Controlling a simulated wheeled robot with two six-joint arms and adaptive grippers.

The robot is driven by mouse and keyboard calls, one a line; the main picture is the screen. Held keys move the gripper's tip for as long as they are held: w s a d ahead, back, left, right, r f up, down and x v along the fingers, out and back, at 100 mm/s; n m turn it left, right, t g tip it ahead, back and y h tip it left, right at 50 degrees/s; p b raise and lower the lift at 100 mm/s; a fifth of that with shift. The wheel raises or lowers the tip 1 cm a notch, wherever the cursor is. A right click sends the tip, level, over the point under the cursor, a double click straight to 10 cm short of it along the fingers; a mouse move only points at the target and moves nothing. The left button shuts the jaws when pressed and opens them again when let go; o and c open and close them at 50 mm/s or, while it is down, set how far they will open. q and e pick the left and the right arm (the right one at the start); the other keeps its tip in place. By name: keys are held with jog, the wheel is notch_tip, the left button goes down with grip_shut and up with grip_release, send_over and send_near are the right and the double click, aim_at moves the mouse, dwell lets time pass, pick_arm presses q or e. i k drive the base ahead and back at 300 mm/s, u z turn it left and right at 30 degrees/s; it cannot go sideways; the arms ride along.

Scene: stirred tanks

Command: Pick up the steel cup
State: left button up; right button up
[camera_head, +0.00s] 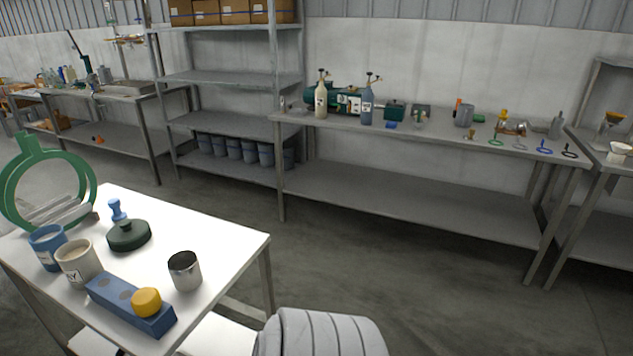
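The steel cup (185,271) is a small shiny cylinder with a dark open top. It stands upright near the right edge of the white table (220,238) at the lower left, apart from the things around it. Neither of my grippers shows in the head view. A pale ribbed rounded part at the bottom centre looks like part of my own body.
On the white table are a blue block (115,303) with a yellow knob (146,301), a cream cup (77,262), a blue cup (47,248), a dark green lidded disc (128,235) and a green ring stand (45,185). Benches (420,205) and shelving (225,79) line the wall; open floor lies between.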

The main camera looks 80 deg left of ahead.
aim_at(183, 266)
jog(key=i, duration=0.25)
jog(key=u, duration=1.35)
jog(key=i, duration=2)
jog(key=u, duration=2.95)
jog(key=i, duration=0.5)
jog(key=u, duration=0.1)
